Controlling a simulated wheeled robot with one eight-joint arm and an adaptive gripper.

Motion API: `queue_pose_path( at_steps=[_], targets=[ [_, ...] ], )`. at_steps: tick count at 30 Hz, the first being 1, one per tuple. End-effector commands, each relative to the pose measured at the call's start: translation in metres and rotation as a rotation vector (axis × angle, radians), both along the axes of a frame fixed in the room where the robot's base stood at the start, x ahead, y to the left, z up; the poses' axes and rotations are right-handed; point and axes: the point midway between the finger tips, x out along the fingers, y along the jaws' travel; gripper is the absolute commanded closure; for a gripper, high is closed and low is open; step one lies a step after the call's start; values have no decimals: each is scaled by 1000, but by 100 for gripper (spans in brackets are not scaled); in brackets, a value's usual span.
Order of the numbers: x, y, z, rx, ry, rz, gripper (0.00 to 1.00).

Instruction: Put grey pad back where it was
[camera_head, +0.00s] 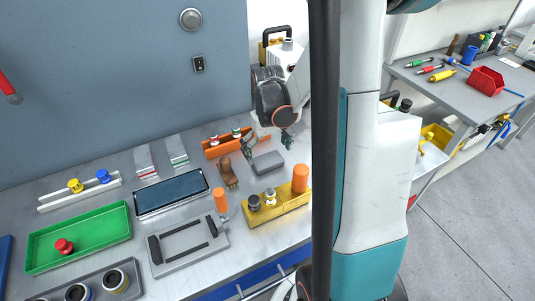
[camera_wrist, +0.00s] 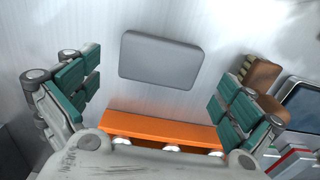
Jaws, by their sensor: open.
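The grey pad (camera_head: 267,162) lies flat on the metal table near its right side. In the wrist view the grey pad (camera_wrist: 160,61) is a rounded rectangle lying between the lines of my two fingers, ahead of them. My gripper (camera_head: 268,144) is open and empty, just behind and above the pad in the head view. Its green-padded fingers are spread wide in the wrist view (camera_wrist: 155,88). Neither finger touches the pad that I can see.
An orange rack (camera_head: 214,151) stands behind the pad, a brown block (camera_head: 227,174) to its left. In front is a yellow holder (camera_head: 262,214) with an orange cylinder (camera_head: 300,178). A grey fixture (camera_head: 164,268), a dark-screened tablet (camera_head: 171,193) and a green tray (camera_head: 47,263) lie further left.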

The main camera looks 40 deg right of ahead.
Motion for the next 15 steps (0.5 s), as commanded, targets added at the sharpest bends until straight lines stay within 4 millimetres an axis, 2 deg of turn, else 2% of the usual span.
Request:
queue_pose_path(
  at_steps=[1, 6, 12, 15],
  targets=[
    [-1, 0, 15, 0, 0, 0, 0],
    [-1, 0, 52, 0, 0, 0, 0],
    [0, 0, 82, 0, 0, 0, 0],
    [0, 0, 91, 0, 0, 0, 0]
  ],
)
